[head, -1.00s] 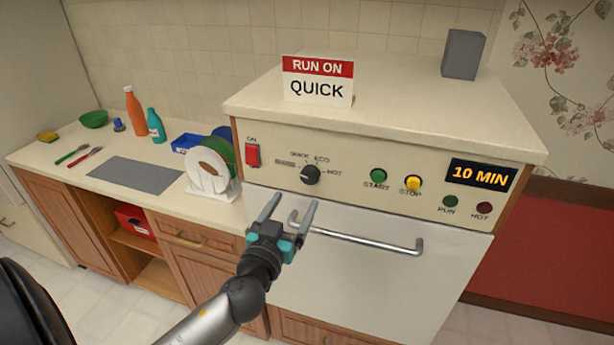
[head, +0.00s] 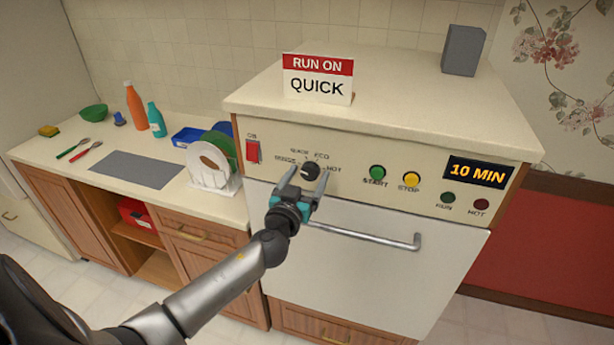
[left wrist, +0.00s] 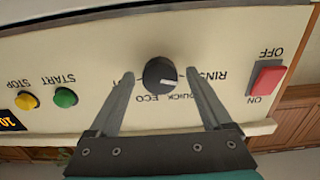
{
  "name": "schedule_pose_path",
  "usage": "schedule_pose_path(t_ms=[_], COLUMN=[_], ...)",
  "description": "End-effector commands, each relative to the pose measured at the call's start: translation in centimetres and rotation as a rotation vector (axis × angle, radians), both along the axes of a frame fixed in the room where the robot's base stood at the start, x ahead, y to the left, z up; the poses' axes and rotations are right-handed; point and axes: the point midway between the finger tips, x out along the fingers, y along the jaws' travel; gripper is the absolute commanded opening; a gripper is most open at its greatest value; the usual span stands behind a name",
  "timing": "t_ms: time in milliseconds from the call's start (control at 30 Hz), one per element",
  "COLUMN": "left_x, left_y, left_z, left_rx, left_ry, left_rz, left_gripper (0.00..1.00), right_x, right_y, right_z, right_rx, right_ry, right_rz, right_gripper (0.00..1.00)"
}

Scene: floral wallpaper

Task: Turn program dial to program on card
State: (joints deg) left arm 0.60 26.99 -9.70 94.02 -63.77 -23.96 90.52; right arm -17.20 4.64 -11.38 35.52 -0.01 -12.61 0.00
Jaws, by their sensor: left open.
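The card (head: 318,80) stands on top of the machine and reads "RUN ON QUICK". The black program dial (head: 311,170) is on the front panel, with RINSE, QUICK, ECO and HOT labels around it. In the left wrist view the dial (left wrist: 160,74) appears upside down, its pale mark pointing right toward the RINSE side. My left gripper (head: 307,176) is open in front of the dial. In the left wrist view its fingers (left wrist: 159,75) lie on either side of the dial, with gaps visible; their depth relative to it is unclear. My right gripper is not in view.
A red ON/OFF switch (head: 253,150) is left of the dial. Green START (head: 377,172) and yellow STOP (head: 411,179) buttons and a "10 MIN" display (head: 478,172) are right. A door handle (head: 365,236) projects below. A plate rack (head: 212,170) stands left.

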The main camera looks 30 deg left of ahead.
Motion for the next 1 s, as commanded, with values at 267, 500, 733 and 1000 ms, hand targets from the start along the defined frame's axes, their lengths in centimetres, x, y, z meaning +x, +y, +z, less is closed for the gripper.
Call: schedule_pose_path(t_ms=[267,500,733,1000], left_x=[-0.03,-0.04,-0.04,-0.04], left_y=[-0.01,-0.01,-0.01,0.00], left_z=[0.01,0.01,0.00,-0.02], left_rx=[0.000,0.000,0.000,0.008], left_ry=[0.000,0.000,0.000,0.002], left_rz=[0.000,0.000,0.000,0.001], left_gripper=[0.62,0.35,0.09,0.00], right_x=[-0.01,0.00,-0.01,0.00], right_y=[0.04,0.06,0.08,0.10], right_z=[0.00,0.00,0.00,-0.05], right_rx=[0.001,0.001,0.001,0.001], right_ry=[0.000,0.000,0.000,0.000], right_rz=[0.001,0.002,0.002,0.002], right_gripper=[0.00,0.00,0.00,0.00])
